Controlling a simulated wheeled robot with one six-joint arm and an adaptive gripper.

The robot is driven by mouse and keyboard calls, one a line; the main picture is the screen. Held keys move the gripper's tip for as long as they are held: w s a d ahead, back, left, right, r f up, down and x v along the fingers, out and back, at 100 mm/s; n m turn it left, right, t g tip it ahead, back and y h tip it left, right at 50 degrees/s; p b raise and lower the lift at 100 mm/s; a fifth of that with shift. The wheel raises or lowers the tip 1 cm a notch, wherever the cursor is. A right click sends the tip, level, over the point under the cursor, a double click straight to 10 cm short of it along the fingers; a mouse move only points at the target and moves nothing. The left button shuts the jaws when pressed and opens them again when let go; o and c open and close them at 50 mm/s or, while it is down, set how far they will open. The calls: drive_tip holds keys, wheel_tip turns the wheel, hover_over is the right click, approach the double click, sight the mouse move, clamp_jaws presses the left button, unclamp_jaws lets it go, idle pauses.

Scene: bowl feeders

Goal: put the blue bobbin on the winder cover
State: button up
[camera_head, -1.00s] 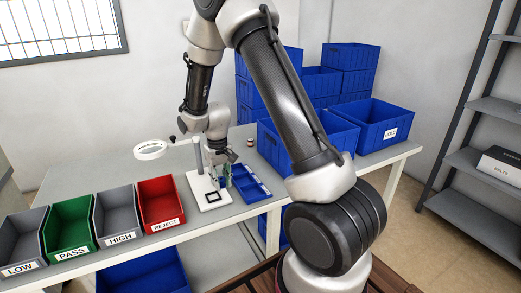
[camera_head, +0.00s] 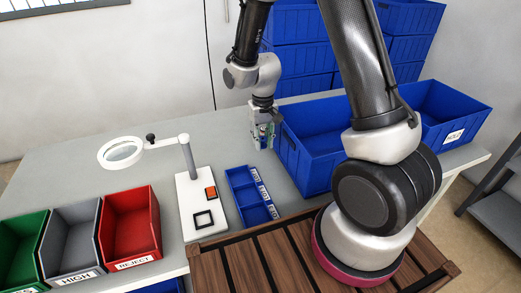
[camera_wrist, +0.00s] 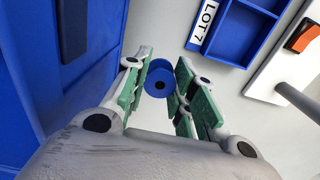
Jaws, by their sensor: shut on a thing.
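The blue bobbin (camera_wrist: 155,84), a small round spool with a dark centre hole, sits between my green-padded fingertips in the wrist view. My gripper (camera_wrist: 160,80) is shut on it. In the head view my gripper (camera_head: 263,140) points down over the back of the table, just left of a large blue bin. The bobbin is hard to make out there. Whether it touches the tabletop I cannot tell. I cannot make out a winder cover in either current view.
A large blue bin (camera_head: 303,160) stands close right of my gripper. A blue divided tray (camera_head: 237,190) and a magnifier stand with a white base (camera_head: 187,215) and orange switch (camera_head: 211,191) are nearer. A red bin (camera_head: 130,225) stands left. The tabletop (camera_head: 90,165) behind is clear.

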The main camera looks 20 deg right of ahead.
sight(262, 162)
wheel_tip(262, 162, down, 7)
drive_tip(key=shift+a+r, duration=0.1)
idle(0.4)
drive_tip(key=o, duration=0.9)
drive_tip(key=shift+c, duration=0.2)
